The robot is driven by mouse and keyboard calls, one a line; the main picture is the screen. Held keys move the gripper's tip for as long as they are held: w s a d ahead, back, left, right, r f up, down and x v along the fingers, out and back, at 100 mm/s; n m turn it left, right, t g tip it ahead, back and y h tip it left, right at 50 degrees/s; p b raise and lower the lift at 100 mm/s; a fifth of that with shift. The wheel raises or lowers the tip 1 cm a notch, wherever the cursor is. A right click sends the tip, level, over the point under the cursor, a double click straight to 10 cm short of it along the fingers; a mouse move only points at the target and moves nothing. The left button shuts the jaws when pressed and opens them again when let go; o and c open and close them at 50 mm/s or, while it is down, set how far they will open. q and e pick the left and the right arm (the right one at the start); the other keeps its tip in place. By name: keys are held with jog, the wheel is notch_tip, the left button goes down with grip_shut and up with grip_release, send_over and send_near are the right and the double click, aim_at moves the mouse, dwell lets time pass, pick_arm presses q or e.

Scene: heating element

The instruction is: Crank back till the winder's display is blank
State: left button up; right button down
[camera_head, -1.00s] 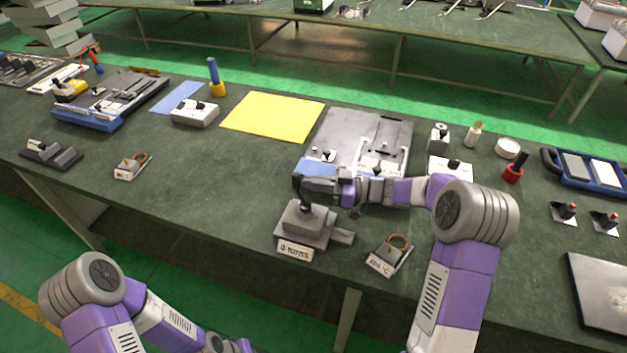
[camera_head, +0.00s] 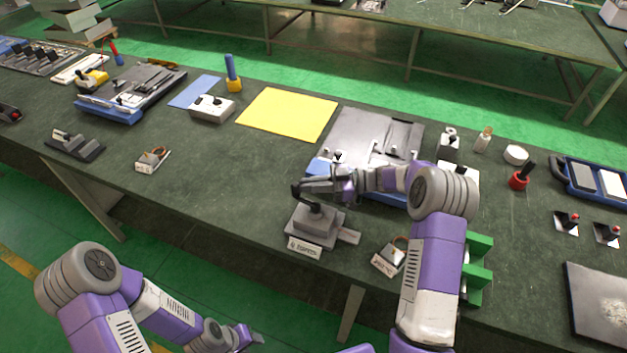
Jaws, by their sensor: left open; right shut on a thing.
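The winder (camera_head: 315,226) is a grey block on a base plate near the front edge of the bench, with a dark crank on top. The white display plate (camera_head: 304,248) on its front carries dark characters, too small to read surely. My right gripper (camera_head: 306,189) is shut on the crank handle above the winder; the fingers partly hide the handle. My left gripper (camera_head: 250,337) is open and empty, low in front of the bench, far from the winder.
A small stand with a coil and label (camera_head: 390,257) sits right of the winder. A grey and blue fixture (camera_head: 365,135) lies behind my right forearm. Green blocks (camera_head: 479,270) show beside that arm. A yellow sheet (camera_head: 288,114) lies further back.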

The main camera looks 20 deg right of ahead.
jog(key=shift+w+a+r, duration=0.1)
jog(key=shift+a, duration=0.5)
dwell(0.3)
jog(key=s+d+p, duration=0.1)
jog(key=d, duration=0.7)
jog(key=shift+s, duration=0.35)
